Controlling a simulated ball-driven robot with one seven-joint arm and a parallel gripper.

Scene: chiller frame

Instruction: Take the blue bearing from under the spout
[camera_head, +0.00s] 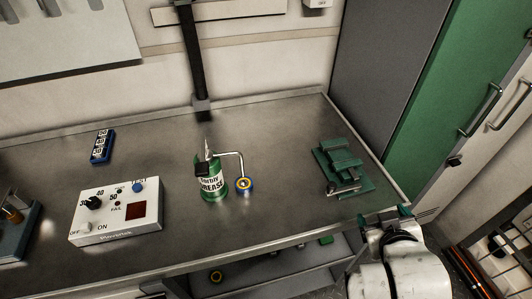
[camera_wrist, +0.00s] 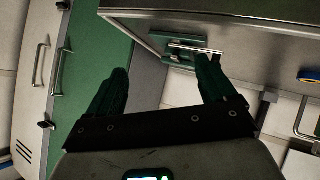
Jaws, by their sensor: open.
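My gripper (camera_head: 387,216) is at the bench's right front corner, well right of the bearing. In the wrist view my gripper (camera_wrist: 165,66) has its two fingers wide apart with nothing between them.
A green vise (camera_head: 342,168) stands on the bench between the bearing and my gripper. A white test box (camera_head: 117,211) and a blue counter block (camera_head: 102,146) are left of the can. A dark post (camera_head: 194,55) rises behind it. Bench in front of the bearing is clear.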

